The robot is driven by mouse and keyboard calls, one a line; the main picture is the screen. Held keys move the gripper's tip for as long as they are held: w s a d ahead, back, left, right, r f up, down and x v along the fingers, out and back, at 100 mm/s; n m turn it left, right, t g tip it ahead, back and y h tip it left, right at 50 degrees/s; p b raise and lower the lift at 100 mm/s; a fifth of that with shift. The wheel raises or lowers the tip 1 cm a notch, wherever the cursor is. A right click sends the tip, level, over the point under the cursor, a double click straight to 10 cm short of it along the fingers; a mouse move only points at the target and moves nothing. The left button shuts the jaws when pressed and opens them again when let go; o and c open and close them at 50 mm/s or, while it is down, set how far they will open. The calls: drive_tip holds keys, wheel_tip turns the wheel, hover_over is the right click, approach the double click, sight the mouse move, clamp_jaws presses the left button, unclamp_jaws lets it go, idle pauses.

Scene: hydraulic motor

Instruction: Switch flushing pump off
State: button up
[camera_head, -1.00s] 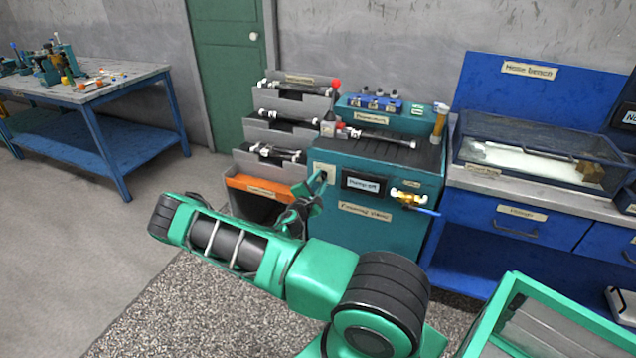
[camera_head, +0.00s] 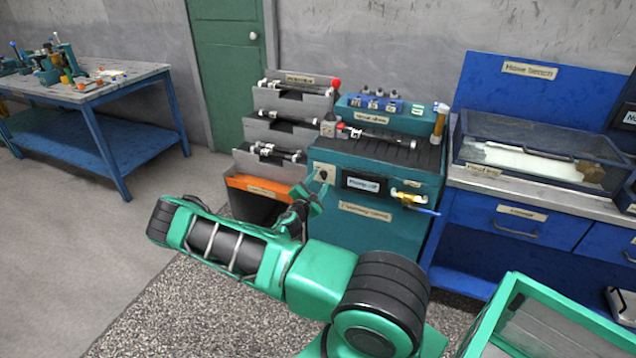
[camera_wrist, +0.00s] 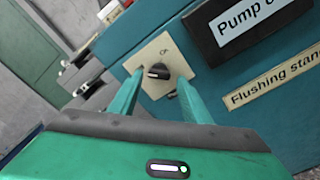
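The flushing stand is a teal cabinet (camera_head: 375,235) in the head view. On its front is a cream switch plate (camera_head: 325,173) with a black rotary knob, which also shows in the wrist view (camera_wrist: 158,73). Beside the plate is a dark display (camera_head: 365,185) that seems to read "Pump off"; in the wrist view its text is cut off after "Pump o" (camera_wrist: 255,22). My gripper (camera_wrist: 161,82) is open and empty, its green fingers one to each side of the knob in the picture. Gaps show between knob and fingers. The knob's exact angle is hard to tell.
A brass fitting with a blue handle (camera_head: 410,197) sticks out to the right of the display. Grey racks with cylinders (camera_head: 285,130) and an orange bin (camera_head: 258,186) stand left of the stand. A blue bench (camera_head: 520,222) stands right. Open floor lies at left.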

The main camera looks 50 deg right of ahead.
drive_tip(key=shift+s+r, duration=0.1)
drive_tip(key=shift+r, duration=0.1)
drive_tip(key=v, duration=1)
drive_tip(key=shift+a, duration=0.3)
drive_tip(key=s+a+r+m+g+y, duration=0.1)
drive_tip(key=s+r+m+g+y, duration=0.3)
drive_tip(key=s+m, duration=0.3)
drive_tip(key=s+r+m+g+y, duration=0.2)
drive_tip(key=s+r+m+g, duration=0.3)
drive_tip(key=s+m+g, duration=0.25)
drive_tip(key=s+a+r+m+t+y, duration=0.4)
drive_tip(key=s+a+r+y, duration=0.6)
drive_tip(key=s+a+r, duration=0.8)
drive_tip(key=shift+a+r+m+y, duration=0.3)
drive_tip(key=shift+a+m, duration=0.3)
drive_tip(key=shift+m, duration=0.25)
drive_tip(key=shift+t, duration=0.25)
